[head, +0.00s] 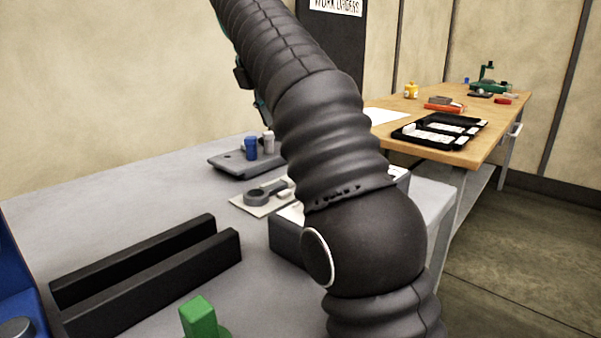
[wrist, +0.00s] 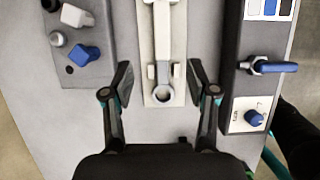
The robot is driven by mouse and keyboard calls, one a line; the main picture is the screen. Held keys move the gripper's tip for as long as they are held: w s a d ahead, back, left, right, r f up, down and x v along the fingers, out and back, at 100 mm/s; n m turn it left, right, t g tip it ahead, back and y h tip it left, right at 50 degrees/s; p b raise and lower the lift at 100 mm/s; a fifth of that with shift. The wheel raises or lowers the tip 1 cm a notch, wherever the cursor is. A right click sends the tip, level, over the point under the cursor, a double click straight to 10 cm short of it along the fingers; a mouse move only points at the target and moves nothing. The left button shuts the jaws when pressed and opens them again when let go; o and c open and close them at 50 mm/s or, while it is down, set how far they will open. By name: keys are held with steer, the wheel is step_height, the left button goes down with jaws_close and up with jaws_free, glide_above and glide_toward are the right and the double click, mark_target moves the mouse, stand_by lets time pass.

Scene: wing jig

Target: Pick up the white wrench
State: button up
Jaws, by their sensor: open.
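A pale wrench (wrist: 162,45) lies lengthwise on a narrow beige board (wrist: 150,88) in the wrist view. Its shaft looks whitish and its ring end (wrist: 157,93) looks grey. Its far end runs out of the top of the picture. In the head view the grey ring end (head: 258,197) shows on the board (head: 243,207), and my arm hides part of that area. My gripper (wrist: 160,76) is open and empty, with one finger on each side of the wrench near its ring end. I cannot tell its height above the board.
A grey block with blue and white pegs (wrist: 80,53) stands left of the board. A dark panel with a blue handle (wrist: 274,66) and blue knob (wrist: 254,118) stands close on the right. Black rails (head: 150,280) and a green block (head: 198,317) are at the front.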

steer(key=shift+x, duration=6.4)
steer(key=shift+d+f, duration=0.15)
steer(key=shift+f, duration=0.05)
steer(key=shift+c, duration=0.2)
steer(key=shift+s, duration=0.1)
jaws_close()
